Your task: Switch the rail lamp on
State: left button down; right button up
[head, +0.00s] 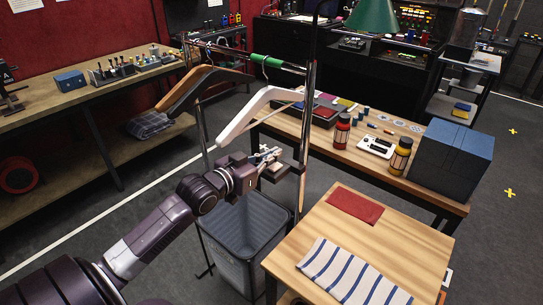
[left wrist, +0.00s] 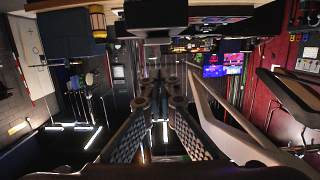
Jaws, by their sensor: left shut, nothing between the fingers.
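A green cone lampshade (head: 372,18) shows at the top of the head view, beside the upright metal post of the clothes rail (head: 309,100). Its bulb is hidden, and I cannot tell whether it is lit. A small bracket-like box (head: 281,172) sits against the post, low down; I cannot make out a switch on it. My left gripper (head: 268,156) is shut and empty, just left of the post and close above that box. I cannot tell whether they touch. Its fingers also show in the left wrist view (left wrist: 163,88). My right gripper is out of view.
A grey bin (head: 245,232) stands below. A wooden table (head: 300,248) with a striped cloth (head: 350,275) and red cloth (head: 355,207) is at right.

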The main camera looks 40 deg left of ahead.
pick_arm(q)
jog(key=s+r+b, duration=0.2)
jog(key=s+r, duration=0.2)
jog(key=s, duration=0.5)
jog(key=shift+a+r+b, duration=0.2)
jog(key=shift+a+b, duration=0.15)
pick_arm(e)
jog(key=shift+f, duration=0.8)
pick_arm(q)
jog(key=shift+s, duration=0.1)
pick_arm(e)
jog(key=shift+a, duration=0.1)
